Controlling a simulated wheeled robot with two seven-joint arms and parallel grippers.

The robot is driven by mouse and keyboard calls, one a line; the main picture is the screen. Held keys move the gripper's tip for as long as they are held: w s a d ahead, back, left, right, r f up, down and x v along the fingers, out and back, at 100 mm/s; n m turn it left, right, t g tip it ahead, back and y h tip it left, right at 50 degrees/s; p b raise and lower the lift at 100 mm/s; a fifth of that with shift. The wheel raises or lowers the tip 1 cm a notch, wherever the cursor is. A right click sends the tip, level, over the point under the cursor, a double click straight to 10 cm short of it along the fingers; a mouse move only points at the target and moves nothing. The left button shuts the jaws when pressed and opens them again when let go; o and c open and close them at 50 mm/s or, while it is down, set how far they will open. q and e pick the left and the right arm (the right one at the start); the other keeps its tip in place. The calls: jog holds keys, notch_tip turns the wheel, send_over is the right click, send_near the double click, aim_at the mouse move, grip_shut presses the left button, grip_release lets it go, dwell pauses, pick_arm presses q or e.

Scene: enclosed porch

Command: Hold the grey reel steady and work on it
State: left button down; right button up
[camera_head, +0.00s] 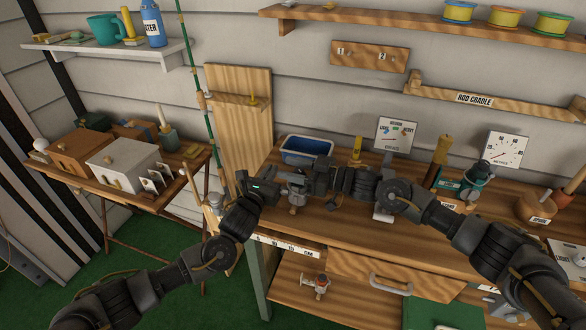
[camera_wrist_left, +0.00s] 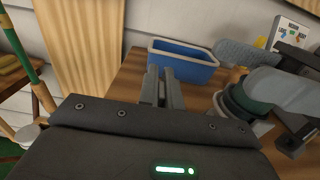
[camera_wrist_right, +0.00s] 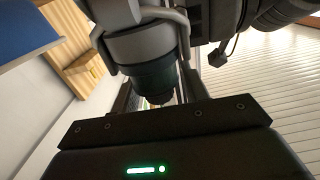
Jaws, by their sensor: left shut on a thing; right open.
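The grey reel (camera_head: 297,184), with a dark green spool part, is between my two grippers above the workbench's left end. A light wooden knob shows under it. My left gripper (camera_head: 273,189) is shut on it from the left; the gripped part is hard to make out. In the left wrist view its fingers (camera_wrist_left: 164,88) are close together, with the reel's body (camera_wrist_left: 275,88) to their right. My right gripper (camera_head: 325,182) comes from the right and is open. In the right wrist view the reel (camera_wrist_right: 140,50) fills the space before and between the open fingers.
A blue bin (camera_head: 306,152) stands just behind the reel. A yellow-topped bottle (camera_head: 357,148), a dial card (camera_head: 396,133) and a teal reel (camera_head: 478,176) stand further right on the workbench (camera_head: 350,225). A green rod (camera_head: 192,70) leans at the left.

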grip_shut()
dwell(0.3)
jog(key=shift+n+g, duration=0.4)
jog(key=shift+g, duration=0.2)
jog(key=n+g, duration=0.1)
jog(key=g, duration=0.1)
jog(key=n+g, duration=0.2)
jog(key=g, duration=0.1)
jog(key=shift+s+a+f+n+g+y, duration=0.1)
jog(key=shift+s+a+n+g+y, duration=0.05)
jog(key=shift+s+n+g+y, duration=0.2)
jog(key=n+g, duration=0.1)
jog(key=g, duration=0.1)
jog(key=n+g, duration=0.1)
jog(key=shift+s+f+g, duration=0.15)
jog(key=shift+s+g, duration=0.05)
jog(key=shift+g, duration=0.15)
jog(key=shift+s+n+g+h, duration=0.1)
jog(key=shift+n+g+h, duration=0.35)
jog(key=shift+n+g, duration=0.15)
jog(key=shift+g, duration=0.3)
